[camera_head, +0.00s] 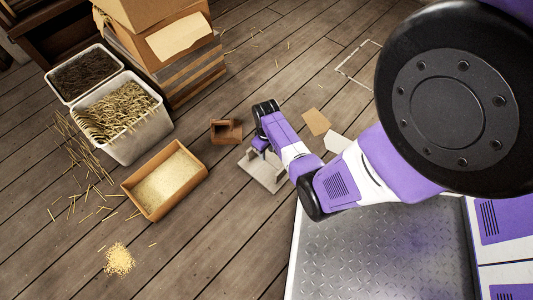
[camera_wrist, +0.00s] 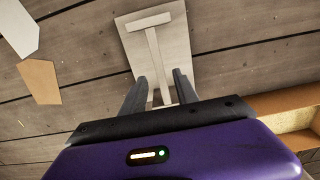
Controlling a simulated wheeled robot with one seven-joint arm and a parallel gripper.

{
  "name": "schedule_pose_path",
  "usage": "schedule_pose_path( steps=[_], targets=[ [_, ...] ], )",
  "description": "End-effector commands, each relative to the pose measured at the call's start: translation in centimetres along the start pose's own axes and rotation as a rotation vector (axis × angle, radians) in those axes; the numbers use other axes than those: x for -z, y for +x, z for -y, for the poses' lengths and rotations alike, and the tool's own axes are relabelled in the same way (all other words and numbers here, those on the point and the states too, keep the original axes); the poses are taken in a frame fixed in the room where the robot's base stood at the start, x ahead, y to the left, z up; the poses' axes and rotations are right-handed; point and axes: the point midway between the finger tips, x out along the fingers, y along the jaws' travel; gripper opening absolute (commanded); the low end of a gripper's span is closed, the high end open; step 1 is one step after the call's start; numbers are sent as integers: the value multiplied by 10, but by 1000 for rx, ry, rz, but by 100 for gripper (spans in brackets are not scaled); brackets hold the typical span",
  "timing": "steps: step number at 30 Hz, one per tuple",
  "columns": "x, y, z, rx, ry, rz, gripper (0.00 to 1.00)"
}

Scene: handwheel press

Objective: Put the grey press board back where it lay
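The grey press board (camera_head: 267,178) is on the floor at the middle of the head view, just below my gripper (camera_head: 260,147). In the wrist view the board (camera_wrist: 178,64) is a pale flat plate with a T-shaped raised rib (camera_wrist: 154,48). My gripper (camera_wrist: 159,74) shows there with its two fingers apart, one on each side of the rib's stem. The board's near edge is partly hidden by my gripper. Whether it lies fully flat is hard to tell.
A small brown wooden box (camera_head: 226,132) stands close left of my gripper. A grain tray (camera_head: 168,180) and straw bins (camera_head: 124,115) stand farther left. Tan (camera_head: 316,122) and white (camera_head: 337,142) cards lie right. A pale outline (camera_head: 362,64) marks the floor at upper right.

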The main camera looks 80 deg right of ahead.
Motion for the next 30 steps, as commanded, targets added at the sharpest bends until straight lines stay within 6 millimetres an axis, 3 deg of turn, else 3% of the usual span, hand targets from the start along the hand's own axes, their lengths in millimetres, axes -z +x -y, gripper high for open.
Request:
schedule_pose_path(
  steps=[1,4,11,16,20,26,30],
  targets=[
    [0,-13,0,0,-1,-1,36],
    [0,-23,0,0,-1,-1,36],
    [-6,-27,9,-15,-15,-21,36],
    [-26,-18,44,-76,-81,-140,36],
    [-46,-27,79,-116,-152,-288,36],
    [-83,-70,129,-117,-258,-526,36],
    [-112,-119,162,-75,-325,-694,36]
  ],
)
